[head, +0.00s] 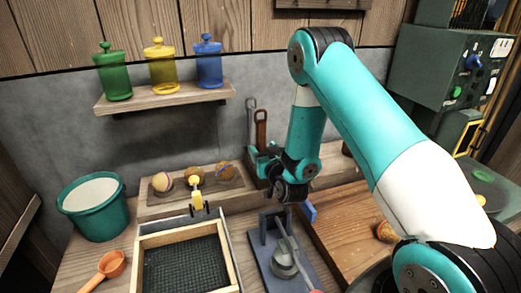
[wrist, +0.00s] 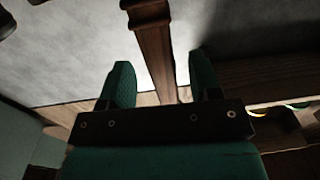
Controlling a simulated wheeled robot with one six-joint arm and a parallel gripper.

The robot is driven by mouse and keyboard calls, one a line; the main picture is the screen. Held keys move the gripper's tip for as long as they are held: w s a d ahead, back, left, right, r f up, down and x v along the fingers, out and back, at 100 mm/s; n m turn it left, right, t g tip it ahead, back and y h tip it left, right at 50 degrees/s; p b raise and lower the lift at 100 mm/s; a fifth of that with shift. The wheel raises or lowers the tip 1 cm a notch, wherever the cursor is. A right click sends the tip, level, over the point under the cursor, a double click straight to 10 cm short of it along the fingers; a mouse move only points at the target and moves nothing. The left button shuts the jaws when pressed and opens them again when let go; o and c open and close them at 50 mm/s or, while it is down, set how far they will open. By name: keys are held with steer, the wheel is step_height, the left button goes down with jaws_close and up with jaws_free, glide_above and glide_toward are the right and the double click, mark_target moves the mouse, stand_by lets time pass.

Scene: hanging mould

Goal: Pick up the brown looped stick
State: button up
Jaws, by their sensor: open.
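The brown looped stick (head: 260,128) stands upright near the grey wall, its loop at the top. In the wrist view the stick (wrist: 156,50) runs down between my two teal fingers, with a gap to each side. My gripper (wrist: 162,72) is open around the stick's line and not closed on it. In the head view my gripper (head: 262,154) is low at the stick, and the stick's lower part is hidden by it.
A grey looped stick (head: 251,112) stands just left of the brown one. Left is a wooden step with several round balls (head: 194,174). A shelf (head: 165,97) with green, yellow and blue jars hangs above. A blue-grey press (head: 283,262) stands in front.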

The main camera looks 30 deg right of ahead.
mark_target(262, 148)
steer(key=w, duration=0.1)
steer(key=w+p, duration=0.2)
steer(key=shift+w+d+r, duration=0.25)
steer(key=shift+w, duration=0.05)
steer(key=shift+w+f, duration=0.15)
steer(key=shift+w, duration=0.05)
steer(key=c, duration=1)
